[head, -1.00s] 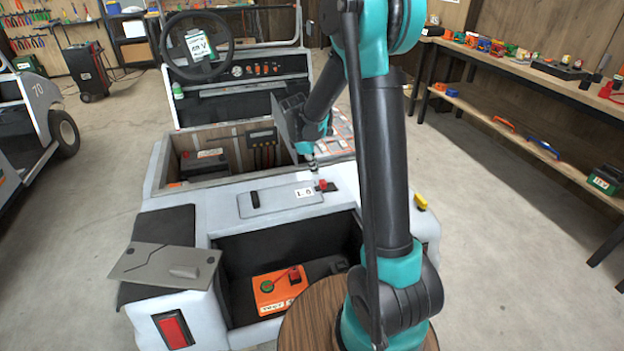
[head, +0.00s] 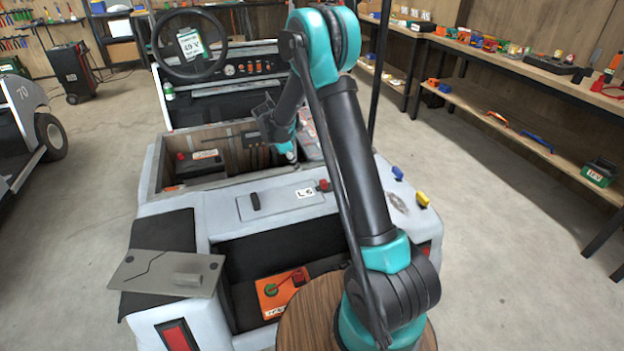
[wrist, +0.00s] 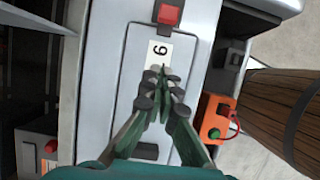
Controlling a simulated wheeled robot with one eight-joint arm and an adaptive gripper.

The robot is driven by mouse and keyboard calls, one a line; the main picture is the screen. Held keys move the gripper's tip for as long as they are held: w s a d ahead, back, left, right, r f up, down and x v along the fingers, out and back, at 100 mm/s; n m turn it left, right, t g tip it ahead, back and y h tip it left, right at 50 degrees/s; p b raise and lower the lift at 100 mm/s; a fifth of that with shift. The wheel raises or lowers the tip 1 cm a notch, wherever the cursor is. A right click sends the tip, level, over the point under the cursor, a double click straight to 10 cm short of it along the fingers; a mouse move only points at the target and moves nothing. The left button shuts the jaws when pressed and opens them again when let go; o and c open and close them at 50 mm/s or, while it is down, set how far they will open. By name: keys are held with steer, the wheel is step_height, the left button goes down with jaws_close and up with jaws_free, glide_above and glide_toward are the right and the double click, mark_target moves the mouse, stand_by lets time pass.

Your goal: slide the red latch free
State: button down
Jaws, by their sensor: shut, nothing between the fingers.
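The red latch (head: 324,185) sits on a dark mount at the right end of a grey lid (head: 280,203) on the cart's white deck. In the wrist view the red latch (wrist: 168,14) is at the top, beyond the white "6" label (wrist: 158,53). My gripper (wrist: 163,75) points over the lid, its fingertips together and empty, apart from the latch in the picture. The lid's black handle (wrist: 146,151) shows below the fingers. In the head view my gripper is hard to make out by the arm's wrist.
An open bay (head: 230,160) with a battery lies behind the deck. An orange box (head: 282,292) with green and red knobs is in the front recess. A loose grey plate (head: 165,272) lies front left. Blue (head: 397,172) and yellow (head: 422,198) blocks sit at the deck's right.

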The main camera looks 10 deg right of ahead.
mark_target(322, 181)
steer(key=x, duration=0.9)
steer(key=shift+f, duration=0.35)
steer(key=d, duration=0.2)
steer(key=shift+w+d+f, duration=0.1)
steer(key=shift+w+d, duration=0.1)
steer(key=shift+d, duration=0.05)
steer(key=shift+w+d, duration=0.2)
steer(key=shift+d, duration=0.6)
steer(key=shift+w+d, duration=0.15)
steer(key=shift+d, duration=0.55)
steer(key=shift+w+d, duration=0.15)
steer(key=shift+d, duration=0.55)
